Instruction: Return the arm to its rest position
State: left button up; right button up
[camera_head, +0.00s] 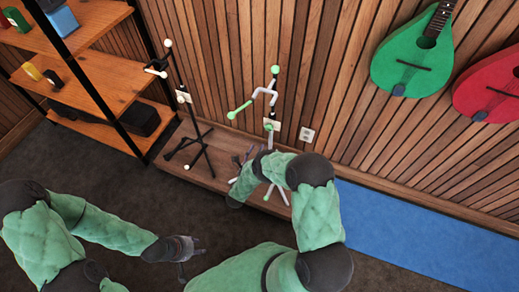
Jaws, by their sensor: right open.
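My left gripper (191,260) is low in the head view, over the dark floor and apart from the stands. Its fingers are small and I cannot tell how far apart they are; nothing shows in it. My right arm (318,215), in a green quilted sleeve, rises from the bottom and bends left over the low wooden platform. My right gripper (243,157) shows only in part beyond the bent arm, beside the white and green stand. It is open, and no held thing shows.
A white and green stand (268,94) and a black stand (187,98) stand on the wooden platform (205,181). An orange shelf (95,88) is at left. Green (412,52) and red (490,85) instruments hang on the slatted wall. A blue mat (420,238) lies at right.

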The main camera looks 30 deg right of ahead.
dwell(0.4)
jog(key=s+a+f+n+g+y+p, duration=0.1)
jog(key=a+f+n+g+y+p, duration=0.25)
jog(key=a+n+y, duration=0.9)
jog(key=s+a+r+n+g+y+p, duration=0.1)
jog(key=s+a+r+n+g+y, duration=0.1)
jog(key=s+n, duration=0.3)
jog(key=s+a+r+n+g+y+p, duration=0.1)
jog(key=s+r+n, duration=0.4)
jog(key=s, duration=0.6)
jog(key=s+a+r+n+g+y+p, duration=0.2)
jog(key=s+a+r+n+g+y, duration=0.1)
jog(key=s+n+g, duration=0.2)
jog(key=s+n, duration=0.2)
jog(key=s, duration=0.2)
jog(key=shift+a+r, duration=0.15)
jog(key=shift+a, duration=0.2)
